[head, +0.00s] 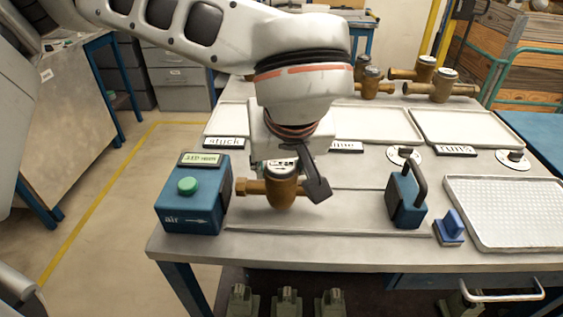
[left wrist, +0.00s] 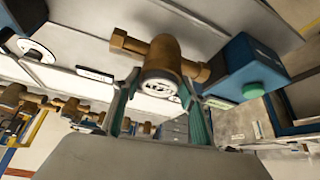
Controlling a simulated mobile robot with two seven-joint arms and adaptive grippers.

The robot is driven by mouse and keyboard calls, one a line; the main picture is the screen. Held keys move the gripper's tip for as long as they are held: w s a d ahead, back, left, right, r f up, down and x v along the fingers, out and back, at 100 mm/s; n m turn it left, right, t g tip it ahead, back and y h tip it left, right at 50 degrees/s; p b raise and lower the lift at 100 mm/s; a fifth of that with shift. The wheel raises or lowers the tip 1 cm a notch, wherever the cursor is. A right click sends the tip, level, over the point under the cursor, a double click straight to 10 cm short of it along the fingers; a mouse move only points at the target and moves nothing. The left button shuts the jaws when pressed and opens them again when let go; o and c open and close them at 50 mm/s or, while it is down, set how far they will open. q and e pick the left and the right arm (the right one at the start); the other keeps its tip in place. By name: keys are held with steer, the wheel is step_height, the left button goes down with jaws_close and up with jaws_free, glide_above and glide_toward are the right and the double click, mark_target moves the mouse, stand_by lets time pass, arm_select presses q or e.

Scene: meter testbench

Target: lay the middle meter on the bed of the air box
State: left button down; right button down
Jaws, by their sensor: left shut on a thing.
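My left gripper (head: 290,178) is shut on a brass meter (head: 281,193) with a pale round dial, and points down from above. The left wrist view shows the meter (left wrist: 163,52) between the two green-padded fingers (left wrist: 160,100), its pipe lying crosswise. The blue air box (head: 190,207), with a green button and a small display, stands just left of the meter. The meter is over the grey bed (head: 340,213), between the box and a blue block with a black handle (head: 407,198). I cannot tell whether it touches the bed. My right gripper is out of view.
Three white trays, including the left one (head: 228,120) and right one (head: 465,128), lie behind, with label plates. Several other brass meters (head: 425,70) stand at the back. A blue knob piece (head: 449,226) and a ribbed white tray (head: 510,210) are at right.

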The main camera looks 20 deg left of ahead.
arm_select(q)
steer(key=shift+f, duration=0.6)
steer(key=c, duration=1.1)
jaws_free()
steer(key=o, duration=0.5)
steer(key=shift+f, duration=0.1)
steer(key=shift+c, duration=0.2)
